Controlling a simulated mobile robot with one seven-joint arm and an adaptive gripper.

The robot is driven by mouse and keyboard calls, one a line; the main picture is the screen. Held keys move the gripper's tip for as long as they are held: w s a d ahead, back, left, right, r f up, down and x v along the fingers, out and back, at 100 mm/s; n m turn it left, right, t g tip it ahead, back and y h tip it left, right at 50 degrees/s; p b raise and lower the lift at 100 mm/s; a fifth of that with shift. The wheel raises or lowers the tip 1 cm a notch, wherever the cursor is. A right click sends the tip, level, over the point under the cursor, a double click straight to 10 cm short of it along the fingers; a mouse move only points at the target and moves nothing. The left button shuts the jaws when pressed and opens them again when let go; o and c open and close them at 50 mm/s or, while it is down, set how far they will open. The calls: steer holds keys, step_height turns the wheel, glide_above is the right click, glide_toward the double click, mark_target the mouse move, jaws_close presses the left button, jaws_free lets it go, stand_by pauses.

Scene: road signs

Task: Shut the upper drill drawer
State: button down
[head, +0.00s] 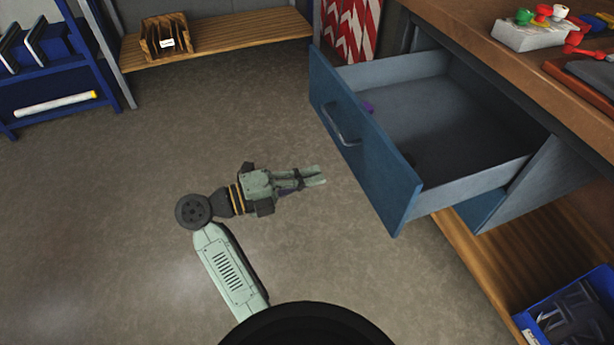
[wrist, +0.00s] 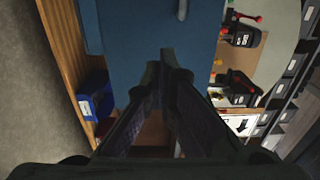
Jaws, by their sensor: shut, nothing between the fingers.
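The upper drawer (head: 365,150) has a blue front and grey inner walls. It is pulled out of the bench, with a bar handle (head: 342,125) on its front. A small purple item and a dark item lie inside it. Its blue front (wrist: 135,50) also fills the middle of the wrist view, with part of the handle (wrist: 182,10) at the top edge. My gripper (head: 322,175) is shut and empty, to the left of the drawer front and apart from it in the head view. In the wrist view the fingertips (wrist: 165,58) point at the blue front.
The wooden bench top (head: 460,30) carries stamps or knobs in a grey block (head: 530,32). A lower blue drawer (head: 490,212) sits beneath. A blue bin (head: 570,315) stands on the low shelf. The floor left of the drawer is clear.

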mark_target(368, 162)
steer(key=p+x, duration=0.1)
steer(key=x, duration=0.9)
steer(key=shift+d, duration=0.15)
steer(key=p+x, duration=0.8)
steer(key=x, duration=2.5)
steer(key=shift+w+d+f, duration=0.1)
steer(key=shift+d+f, duration=0.05)
steer(key=shift+d, duration=0.05)
steer(key=shift+r, duration=0.2)
steer(key=shift+p, duration=0.4)
